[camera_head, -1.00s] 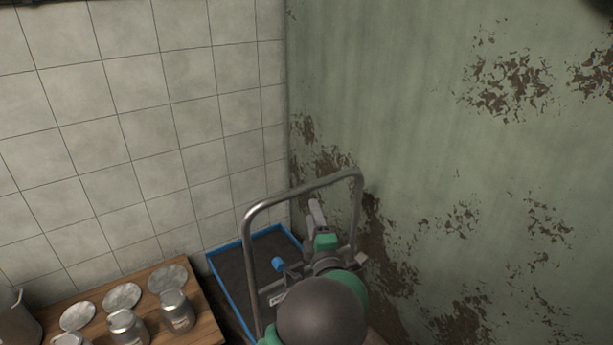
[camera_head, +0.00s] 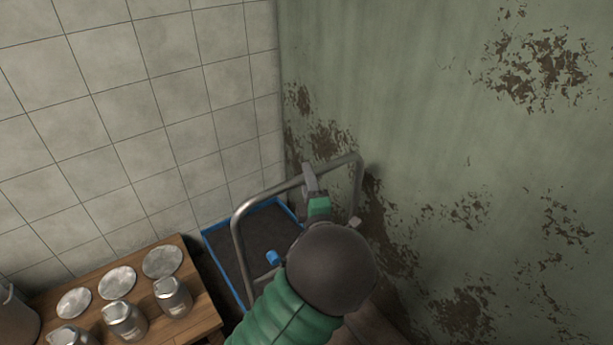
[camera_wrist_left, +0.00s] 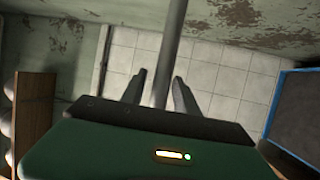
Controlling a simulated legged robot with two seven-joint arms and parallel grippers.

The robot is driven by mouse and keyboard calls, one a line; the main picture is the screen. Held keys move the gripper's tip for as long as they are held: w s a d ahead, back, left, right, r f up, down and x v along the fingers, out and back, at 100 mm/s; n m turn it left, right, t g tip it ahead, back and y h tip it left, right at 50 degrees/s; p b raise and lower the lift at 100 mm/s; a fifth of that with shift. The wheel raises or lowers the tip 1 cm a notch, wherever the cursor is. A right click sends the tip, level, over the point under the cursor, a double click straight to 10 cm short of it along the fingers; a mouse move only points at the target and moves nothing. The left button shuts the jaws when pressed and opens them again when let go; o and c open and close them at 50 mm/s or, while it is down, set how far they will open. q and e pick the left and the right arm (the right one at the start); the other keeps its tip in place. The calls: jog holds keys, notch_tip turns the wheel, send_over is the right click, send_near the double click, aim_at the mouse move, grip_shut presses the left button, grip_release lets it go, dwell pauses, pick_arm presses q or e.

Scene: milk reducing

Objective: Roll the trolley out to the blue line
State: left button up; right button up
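The trolley has a dark deck with a blue rim (camera_head: 226,268) and a tall metal push handle (camera_head: 262,196). It stands in the corner between the tiled and the green wall. My left gripper (camera_head: 309,178) is at the handle's top bar. In the left wrist view, the handle bar (camera_wrist_left: 170,45) runs between the two spread fingers of my left gripper (camera_wrist_left: 160,88), with a gap visible on its left side. The trolley deck (camera_wrist_left: 300,115) shows at the right there. My forearm hides part of the trolley. No blue line and no right gripper are in view.
A wooden table (camera_head: 205,318) stands left of the trolley, close to it, with several metal cans (camera_head: 173,297) and round lids (camera_head: 162,262). A large pot (camera_head: 15,318) is at the far left. The peeling green wall (camera_head: 430,130) is close on the right.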

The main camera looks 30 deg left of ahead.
pick_arm(q)
jog(key=shift+a+f, duration=0.1)
jog(key=shift+a, duration=0.1)
jog(key=c, duration=0.5)
jog(key=shift+a, duration=0.15)
grip_shut()
jog(key=shift+s+a, duration=0.1)
jog(key=shift+a, duration=0.05)
